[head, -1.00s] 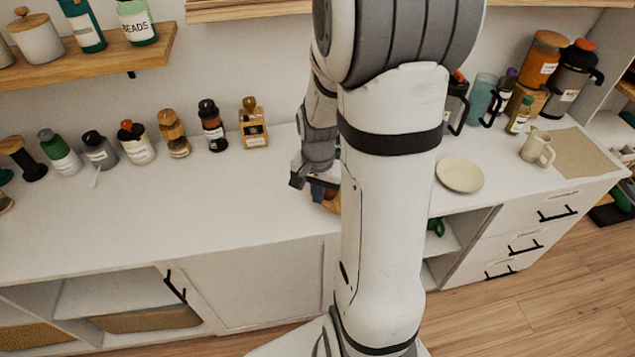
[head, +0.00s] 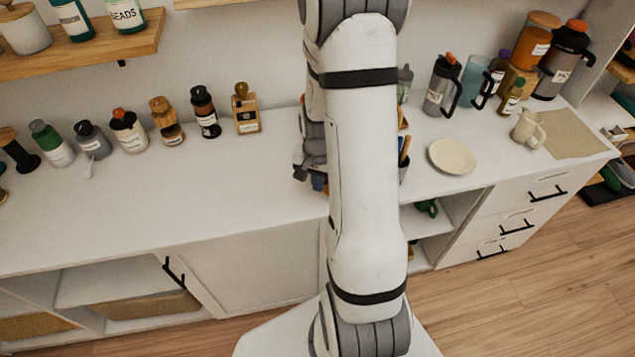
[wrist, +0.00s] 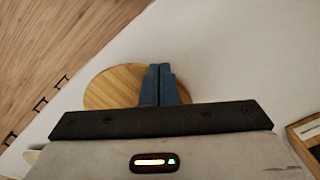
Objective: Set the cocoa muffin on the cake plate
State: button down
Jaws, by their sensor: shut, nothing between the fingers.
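My gripper (wrist: 160,88) has blue fingers pressed together with nothing between them. In the wrist view it is over a round wooden board (wrist: 108,88) on the white counter. I cannot make out the cocoa muffin in either view. My arm hides part of the counter.
Several jars and bottles stand along the wall at left. A grey press pot (head: 441,85) and other containers stand at back right. A cream mug (head: 528,128) is beside a tan mat (head: 570,135). A wooden tray (wrist: 306,135) edges the wrist view. The left counter front is clear.

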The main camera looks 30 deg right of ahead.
jog(key=shift+d, duration=0.1)
jog(key=shift+w+d+b, duration=0.35)
jog(key=shift+w+d, duration=0.45)
jog(key=shift+d, duration=0.05)
jog(key=shift+s+a, duration=0.1)
jog(key=shift+a, duration=0.05)
